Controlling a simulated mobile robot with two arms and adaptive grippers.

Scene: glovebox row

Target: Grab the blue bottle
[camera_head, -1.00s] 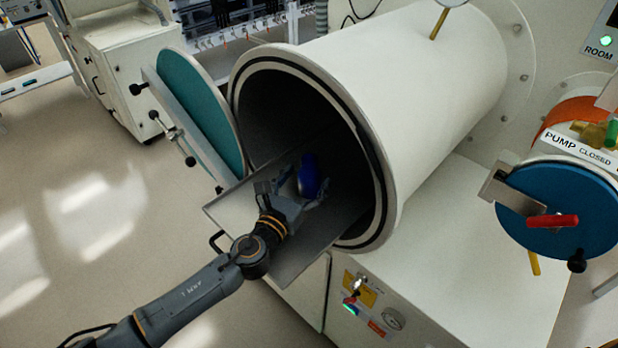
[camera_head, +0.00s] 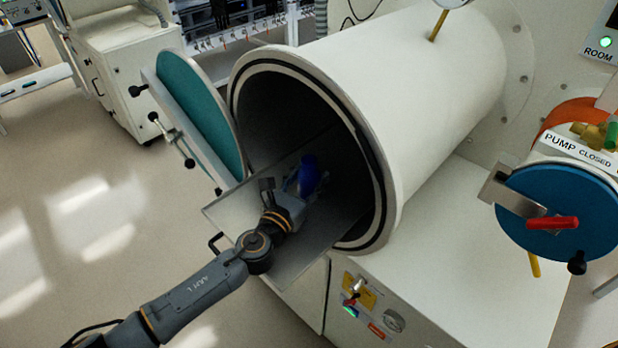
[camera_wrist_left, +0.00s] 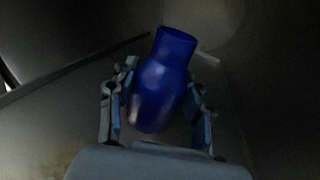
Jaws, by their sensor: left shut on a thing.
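The blue bottle (camera_head: 308,172) stands on the metal tray (camera_head: 229,212) at the mouth of the large white cylinder chamber. My left gripper (camera_head: 301,185) reaches in over the tray and is shut on the bottle. In the left wrist view the bottle (camera_wrist_left: 162,85) sits between the two fingers of the left gripper (camera_wrist_left: 158,115), with its neck pointing away and slightly tilted in the picture. Whether the bottle's base touches the tray is hidden by the gripper. My right gripper is not in view.
The open teal door (camera_head: 200,110) stands left of the opening. A smaller blue hatch (camera_head: 560,208) with a red handle is at the right. The floor at the left is clear.

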